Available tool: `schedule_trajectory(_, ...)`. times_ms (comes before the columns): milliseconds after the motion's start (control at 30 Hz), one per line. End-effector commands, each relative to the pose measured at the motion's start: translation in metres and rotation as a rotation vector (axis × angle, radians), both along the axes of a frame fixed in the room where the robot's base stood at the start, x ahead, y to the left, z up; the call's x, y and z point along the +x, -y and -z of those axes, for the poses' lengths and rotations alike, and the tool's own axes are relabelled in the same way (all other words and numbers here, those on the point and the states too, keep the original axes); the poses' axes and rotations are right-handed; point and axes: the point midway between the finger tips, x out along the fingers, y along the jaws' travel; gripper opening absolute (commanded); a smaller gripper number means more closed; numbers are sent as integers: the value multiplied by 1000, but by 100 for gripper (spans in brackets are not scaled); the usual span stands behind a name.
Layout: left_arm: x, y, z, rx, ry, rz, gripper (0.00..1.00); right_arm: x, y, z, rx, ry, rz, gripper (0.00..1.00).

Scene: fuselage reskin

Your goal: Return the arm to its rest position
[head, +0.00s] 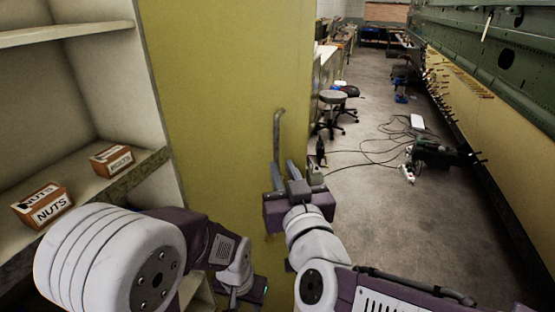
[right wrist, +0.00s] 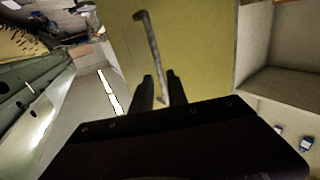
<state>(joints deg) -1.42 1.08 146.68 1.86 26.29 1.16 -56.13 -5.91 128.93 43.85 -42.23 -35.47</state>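My right gripper (head: 284,167) is in front of a yellow panel (head: 215,90) that has a grey bar handle (head: 277,132). Its two dark fingers stand apart. In the right wrist view the handle (right wrist: 151,45) runs down into the gap between the fingers (right wrist: 160,82); I cannot tell whether it touches them or lies behind them. My left gripper (head: 240,292) is low at the bottom edge, partly hidden by its own arm, and its fingers are not clear.
Near floor (head: 430,225) is clear beside the green fuselage structure (head: 490,55).

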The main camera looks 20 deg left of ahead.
Motion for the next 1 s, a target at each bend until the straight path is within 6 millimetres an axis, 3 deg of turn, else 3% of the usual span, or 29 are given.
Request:
schedule_trajectory(167,0,0,0,0,0,0,36,-16,8,0,1,0,-1,20)
schedule_trajectory(467,0,0,-1,0,0,0,36,-14,11,0,0,0,9,20)
schedule_trajectory(567,0,0,-1,0,0,0,36,11,40,2,-5,-4,94,20)
schedule_trajectory(667,0,0,-2,0,0,0,36,57,106,18,-41,-26,273,20)
schedule_trajectory(700,0,0,-3,0,0,0,36,74,139,30,-80,-41,344,20)
schedule_trajectory(767,0,0,-4,0,0,0,36,91,184,63,-157,-115,409,20)
schedule_trajectory(833,0,0,-4,0,0,0,36,96,227,114,-220,-262,435,20)
schedule_trajectory(933,0,0,-5,0,0,0,36,72,272,192,-271,-543,433,20)
schedule_trajectory(1000,0,0,-6,0,0,0,36,38,291,243,-286,-761,420,20)
